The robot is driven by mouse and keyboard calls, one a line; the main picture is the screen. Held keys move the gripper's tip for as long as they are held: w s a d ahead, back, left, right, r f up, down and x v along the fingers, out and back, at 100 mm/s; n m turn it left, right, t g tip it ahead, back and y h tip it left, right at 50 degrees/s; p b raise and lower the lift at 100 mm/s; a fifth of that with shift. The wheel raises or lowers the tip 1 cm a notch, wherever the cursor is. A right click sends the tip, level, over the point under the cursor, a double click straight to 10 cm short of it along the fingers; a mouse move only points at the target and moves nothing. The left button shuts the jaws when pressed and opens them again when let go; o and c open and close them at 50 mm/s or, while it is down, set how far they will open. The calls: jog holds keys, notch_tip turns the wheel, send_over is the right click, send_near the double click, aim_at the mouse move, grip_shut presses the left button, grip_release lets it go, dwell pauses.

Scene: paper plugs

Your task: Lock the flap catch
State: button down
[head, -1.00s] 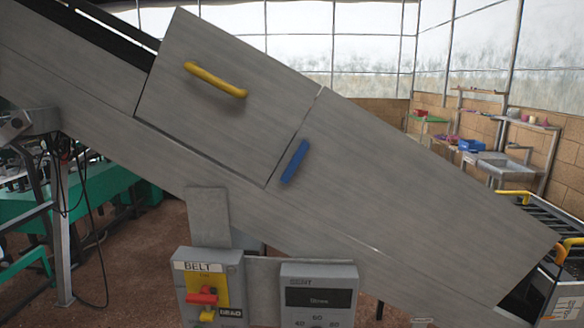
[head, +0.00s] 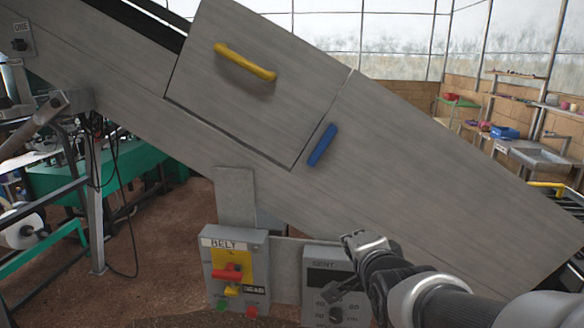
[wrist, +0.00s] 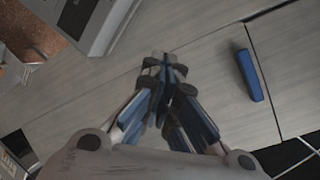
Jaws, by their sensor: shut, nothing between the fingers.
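The flap (head: 230,105) is a grey panel with a yellow bar handle (head: 245,62) on the sloping conveyor side. It lies about flush with its surroundings. The blue flap catch (head: 322,145) is a short bar just right of the flap's right seam, roughly parallel to it and not across it. The catch also shows right of the fingers in the wrist view (wrist: 248,75). My gripper (head: 356,243) is below and right of the catch in the head view, apart from it. Its fingers are together and empty in the wrist view (wrist: 164,66).
A belt switch box (head: 236,270) with red and yellow levers and a grey box with a dark display (head: 328,276) sit below the conveyor side, close to my gripper. A green machine frame (head: 105,175) stands at left. The panel around the catch is clear.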

aim_at(322, 145)
jog(key=w+d+r+m+t, duration=0.1)
jog(key=w+r+m+t, duration=0.3)
jog(key=w+m, duration=0.4)
jog(key=shift+w+d+r+m+t+p, duration=0.35)
jog(key=shift+m+t, duration=0.25)
jog(key=shift+t, duration=0.3)
jog(key=w, duration=0.6)
jog(key=w+r, duration=0.1)
jog(key=w, duration=0.2)
jog(key=shift+d, duration=0.15)
jog(key=a, duration=0.1)
jog(key=w+r, duration=0.1)
jog(key=a, duration=0.1)
jog(key=shift+w+a+r, duration=0.25)
jog(key=shift+a+r, duration=0.05)
jog(key=shift+r, duration=0.05)
jog(key=shift+w+a+r, duration=0.1)
jog(key=shift+a+r, duration=0.15)
jog(key=shift+a, duration=0.1)
jog(key=shift+f, duration=0.1)
